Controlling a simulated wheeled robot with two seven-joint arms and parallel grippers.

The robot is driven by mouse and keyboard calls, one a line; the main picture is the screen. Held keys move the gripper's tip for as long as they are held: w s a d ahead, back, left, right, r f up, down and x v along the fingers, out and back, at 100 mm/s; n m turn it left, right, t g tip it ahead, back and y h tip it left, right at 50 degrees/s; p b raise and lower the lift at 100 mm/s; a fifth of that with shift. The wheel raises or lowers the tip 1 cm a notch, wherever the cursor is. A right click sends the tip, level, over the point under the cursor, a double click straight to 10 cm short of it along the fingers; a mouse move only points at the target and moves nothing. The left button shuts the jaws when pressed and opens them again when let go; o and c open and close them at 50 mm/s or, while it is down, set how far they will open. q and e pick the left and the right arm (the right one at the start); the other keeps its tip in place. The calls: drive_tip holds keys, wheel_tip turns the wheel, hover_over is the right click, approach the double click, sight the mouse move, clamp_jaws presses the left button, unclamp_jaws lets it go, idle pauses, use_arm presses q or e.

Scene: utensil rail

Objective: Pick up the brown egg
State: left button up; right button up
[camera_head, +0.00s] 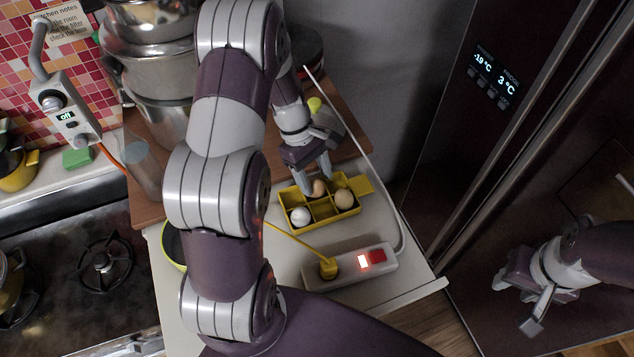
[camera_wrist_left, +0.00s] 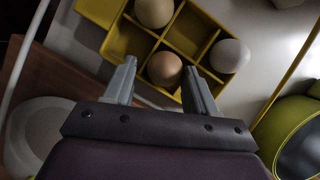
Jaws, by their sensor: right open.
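The brown egg (camera_head: 319,187) sits in a back compartment of the yellow egg tray (camera_head: 325,220). It also shows in the left wrist view (camera_wrist_left: 165,68). My left gripper (camera_head: 316,176) reaches down over the tray; its open fingers (camera_wrist_left: 160,84) stand on either side of the brown egg, with gaps visible. A paler beige egg (camera_head: 345,198) and a white egg (camera_head: 300,216) sit in other compartments. My right gripper (camera_head: 515,307) is open and empty at the lower right, away from the tray.
A white power strip (camera_head: 349,266) with a lit red switch and a yellow plug lies in front of the tray. Its white cable runs along the counter's right side. Stacked metal pots (camera_head: 150,75) stand at the back left. A dark fridge (camera_head: 540,130) is at right.

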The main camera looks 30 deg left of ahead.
use_arm(q)
drive_tip(key=shift+s+r, duration=0.1)
drive_tip(key=shift+s, duration=0.55)
drive_tip(key=c, duration=0.4)
drive_tip(key=shift+w, duration=0.45)
use_arm(e)
drive_tip(key=shift+s, duration=0.2)
use_arm(q)
drive_tip(key=shift+s, duration=0.2)
use_arm(e)
drive_tip(key=shift+s, duration=0.1)
